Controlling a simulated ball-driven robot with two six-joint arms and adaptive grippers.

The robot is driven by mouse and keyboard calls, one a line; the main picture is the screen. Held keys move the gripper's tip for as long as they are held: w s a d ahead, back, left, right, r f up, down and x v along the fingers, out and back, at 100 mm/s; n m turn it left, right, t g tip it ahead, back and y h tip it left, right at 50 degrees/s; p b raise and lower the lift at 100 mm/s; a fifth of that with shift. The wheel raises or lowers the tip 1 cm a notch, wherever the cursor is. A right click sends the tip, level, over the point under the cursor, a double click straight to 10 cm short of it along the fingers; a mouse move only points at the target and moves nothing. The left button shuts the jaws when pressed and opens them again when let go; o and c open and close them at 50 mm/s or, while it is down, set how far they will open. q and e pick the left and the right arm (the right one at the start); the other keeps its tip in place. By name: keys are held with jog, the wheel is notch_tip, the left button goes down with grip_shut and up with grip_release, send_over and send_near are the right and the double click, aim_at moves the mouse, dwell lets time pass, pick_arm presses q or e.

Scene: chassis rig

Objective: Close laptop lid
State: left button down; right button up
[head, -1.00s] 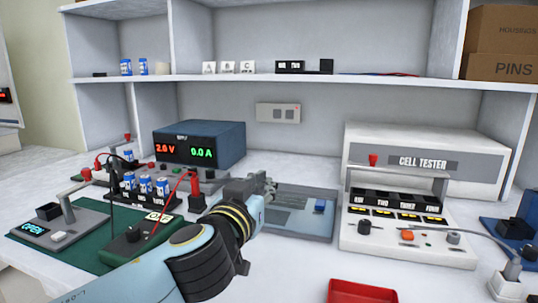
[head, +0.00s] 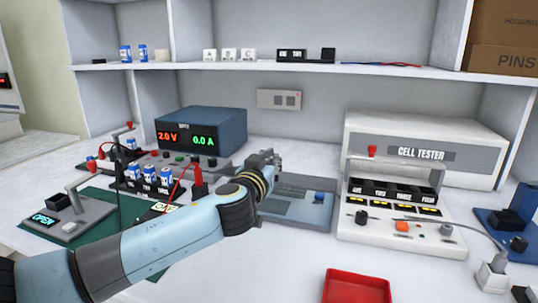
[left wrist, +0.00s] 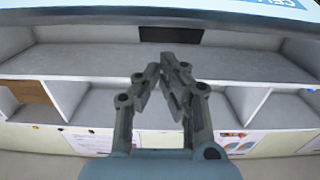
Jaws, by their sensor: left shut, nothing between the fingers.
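A flat blue-grey slab (head: 290,208) with a darker strip along its back lies on the bench, left of the cell tester. It may be the laptop, but I cannot tell for sure; no raised lid is clear in the head view. A small blue block (head: 319,197) sits at its right side. My left gripper (head: 273,160) is above the slab's back left corner and looks apart from it. It is shut and empty; its fingers meet in the left wrist view (left wrist: 163,70). My arm hides the slab's left side. My right gripper is not in view.
The cell tester (head: 400,222) stands right of the slab, the blue power supply (head: 200,137) behind to the left. A green mat (head: 92,240) carries test gear and leads at left. A red tray (head: 357,287) lies in front. Shelves (head: 250,66) rise behind.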

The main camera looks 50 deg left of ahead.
pick_arm(q)
jog(key=shift+s+d+f, duration=0.15)
jog(key=shift+f, duration=0.4)
jog(key=f+b, duration=0.1)
jog(key=s+f+b, duration=0.1)
jog(key=f+b, duration=0.1)
jog(key=shift+s+d+b, duration=0.15)
jog(key=shift+d+b, duration=0.15)
jog(key=shift+b, duration=0.1)
jog(key=shift+r, duration=0.25)
